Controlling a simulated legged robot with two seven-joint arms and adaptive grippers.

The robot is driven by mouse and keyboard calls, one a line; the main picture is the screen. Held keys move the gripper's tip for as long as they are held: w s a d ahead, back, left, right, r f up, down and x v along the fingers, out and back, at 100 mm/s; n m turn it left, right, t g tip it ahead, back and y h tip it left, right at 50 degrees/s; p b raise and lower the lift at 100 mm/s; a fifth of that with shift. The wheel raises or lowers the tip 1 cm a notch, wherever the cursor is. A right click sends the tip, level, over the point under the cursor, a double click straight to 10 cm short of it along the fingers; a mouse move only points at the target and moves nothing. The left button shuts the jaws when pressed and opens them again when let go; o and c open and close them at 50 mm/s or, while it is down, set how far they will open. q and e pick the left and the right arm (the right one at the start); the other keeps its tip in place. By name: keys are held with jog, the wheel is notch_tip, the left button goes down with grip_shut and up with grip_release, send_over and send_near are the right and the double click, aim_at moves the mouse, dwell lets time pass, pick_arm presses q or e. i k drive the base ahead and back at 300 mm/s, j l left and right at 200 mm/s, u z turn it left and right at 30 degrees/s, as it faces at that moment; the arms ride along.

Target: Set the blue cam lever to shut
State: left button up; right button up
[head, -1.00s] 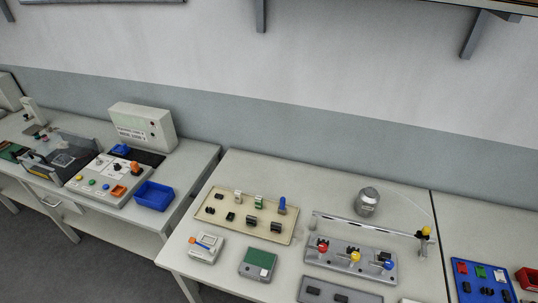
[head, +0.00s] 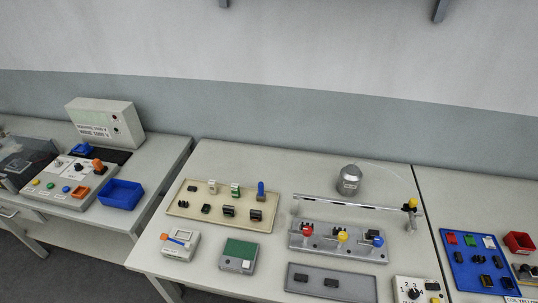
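A grey plate (head: 325,252) on the right-hand table carries three levers in a row with coloured knobs. The red knob (head: 307,229) is at the left, the yellow knob (head: 342,237) in the middle and the blue knob (head: 378,241) at the right. The blue one looks like the blue cam lever, with a dark part beside it; its exact angle is too small to tell. Neither of my grippers is in view.
A rail (head: 345,204) with a yellow-knobbed end runs behind the plate, before a silver canister (head: 349,179). A beige board (head: 190,210) with a blue upright part (head: 261,191) lies left. A dark grey panel (head: 315,292) lies in front. A blue board (head: 465,273) is right.

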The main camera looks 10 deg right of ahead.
aim_at(378, 241)
jog(key=z, duration=1.35)
jog(key=j+u, duration=0.1)
jog(key=j, duration=0.75)
